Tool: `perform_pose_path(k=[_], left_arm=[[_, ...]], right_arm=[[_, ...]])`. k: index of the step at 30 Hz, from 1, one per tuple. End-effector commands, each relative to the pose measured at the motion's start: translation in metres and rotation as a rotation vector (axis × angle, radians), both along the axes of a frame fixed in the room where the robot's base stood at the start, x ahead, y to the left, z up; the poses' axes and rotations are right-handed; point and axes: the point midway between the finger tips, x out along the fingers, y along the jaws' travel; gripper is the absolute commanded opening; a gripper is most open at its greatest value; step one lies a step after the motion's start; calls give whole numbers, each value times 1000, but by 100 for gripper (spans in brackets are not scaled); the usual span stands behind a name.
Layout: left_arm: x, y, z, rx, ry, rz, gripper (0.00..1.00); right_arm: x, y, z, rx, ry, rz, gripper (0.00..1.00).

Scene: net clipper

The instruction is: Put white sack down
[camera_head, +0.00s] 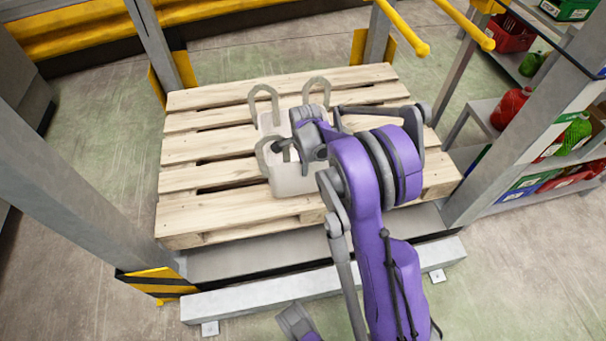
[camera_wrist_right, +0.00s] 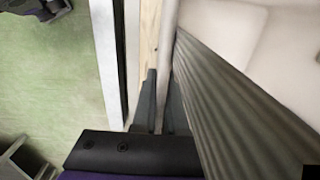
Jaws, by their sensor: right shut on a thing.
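The white sack (camera_head: 295,178) is a pale, boxy bag with grey loop handles standing up at its corners. It is over the wooden pallet (camera_head: 205,215) and looks upright; I cannot tell whether its underside touches the boards. My right gripper (camera_head: 284,148) is at the sack's near side, shut on one of its loops. My right arm hides the sack's right part. In the right wrist view, the right gripper's dark fingers (camera_wrist_right: 162,105) close around a pale strip of the sack, with a ribbed grey strap (camera_wrist_right: 235,95) beside them.
Grey posts with yellow guards (camera_head: 160,283) flank the pallet. Yellow rails (camera_head: 405,28) are above at the back right. A shelf (camera_head: 570,160) with red and green goods stands at the right. The pallet's left boards are bare.

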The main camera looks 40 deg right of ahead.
Motion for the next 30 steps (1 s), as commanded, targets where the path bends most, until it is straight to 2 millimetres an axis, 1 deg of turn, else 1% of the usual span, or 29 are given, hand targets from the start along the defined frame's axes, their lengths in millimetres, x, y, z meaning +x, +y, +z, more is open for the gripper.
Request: perform_pose_path(k=[3,6,14,18,19,23,24,30], left_arm=[[0,0,-6,0,2,0,50],[1,0,-10,0,3,0,50],[1,0,-9,0,3,0,50],[1,0,-14,0,5,0,50],[1,0,-13,0,4,0,50],[1,0,-12,0,4,0,50],[1,0,-12,0,4,0,50],[1,0,-12,0,4,0,50]], right_arm=[[0,0,-18,0,0,1,0],[0,0,-31,0,0,1,0],[0,0,-32,-1,-1,1,0],[0,0,-36,0,0,1,0],[0,0,-36,0,0,1,14],[0,0,-35,0,0,1,37],[0,0,-35,0,0,1,40],[0,0,-35,0,0,1,40]])
